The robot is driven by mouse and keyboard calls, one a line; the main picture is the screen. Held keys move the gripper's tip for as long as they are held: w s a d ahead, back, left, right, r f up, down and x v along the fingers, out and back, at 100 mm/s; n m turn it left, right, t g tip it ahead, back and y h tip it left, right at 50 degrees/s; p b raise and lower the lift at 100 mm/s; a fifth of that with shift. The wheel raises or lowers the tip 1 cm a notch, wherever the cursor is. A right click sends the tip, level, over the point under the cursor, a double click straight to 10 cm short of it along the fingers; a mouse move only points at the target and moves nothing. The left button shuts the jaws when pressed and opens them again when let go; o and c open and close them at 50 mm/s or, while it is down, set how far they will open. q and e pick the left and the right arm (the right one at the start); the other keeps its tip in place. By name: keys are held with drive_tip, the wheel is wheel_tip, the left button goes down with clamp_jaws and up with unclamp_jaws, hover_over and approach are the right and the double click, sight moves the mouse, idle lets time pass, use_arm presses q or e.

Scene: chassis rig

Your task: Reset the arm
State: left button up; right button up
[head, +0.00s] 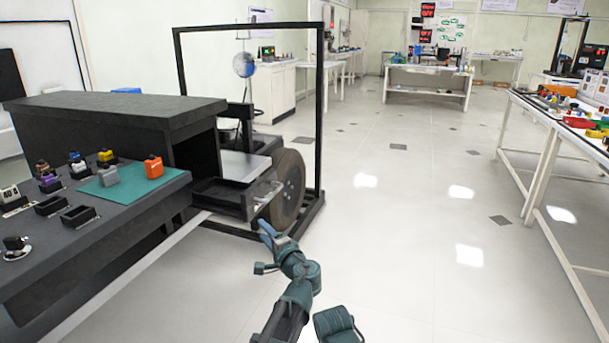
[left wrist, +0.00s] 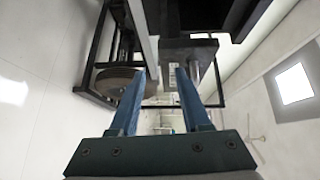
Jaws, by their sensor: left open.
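My left gripper (head: 266,228) shows in the head view in front of the chassis rig, its blue fingers pointing up and toward the rig's wheel. In the left wrist view the two blue fingers of this gripper (left wrist: 162,95) stand apart with nothing between them. The left arm rises from the bottom middle of the head view. The round brown wheel (head: 288,190) of the rig is just beyond the gripper; it also shows in the left wrist view (left wrist: 118,82). I cannot tell the exact gap between them. My right gripper is not in view.
A black bench (head: 140,215) at left carries a green mat (head: 115,192) with an orange part (head: 153,167) and a grey part (head: 109,175), plus several small holders. A black frame (head: 320,110) surrounds the wheel. A white table (head: 560,110) stands right. The middle floor is clear.

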use_arm(q)
drive_tip(key=s+a+f+n+g+h, duration=0.3)
drive_tip(key=s+a+f+n+g, duration=0.55)
drive_tip(key=s+f, duration=0.5)
drive_tip(key=s+d+f+n+g+h, duration=0.1)
drive_tip(key=s+d+f+g+h, duration=0.1)
drive_tip(key=s+f+h, duration=0.3)
drive_tip(key=s+d+f+n+g+h, duration=0.1)
drive_tip(key=s+d+f+g, duration=0.15)
drive_tip(key=s, duration=0.35)
drive_tip(key=s+d+r+m+g+p, duration=0.1)
drive_tip(key=s+d+r+m+p, duration=0.15)
drive_tip(key=d, duration=0.35)
drive_tip(key=s+d+r+m+g+p, duration=0.1)
drive_tip(key=s+d+r+p, duration=0.25)
drive_tip(key=d, duration=0.25)
wheel_tip(320, 180, up, 37)
drive_tip(key=p, duration=3.6)
drive_tip(key=shift+s+p, duration=0.25)
drive_tip(key=shift+p, duration=0.05)
drive_tip(key=shift+f, duration=0.15)
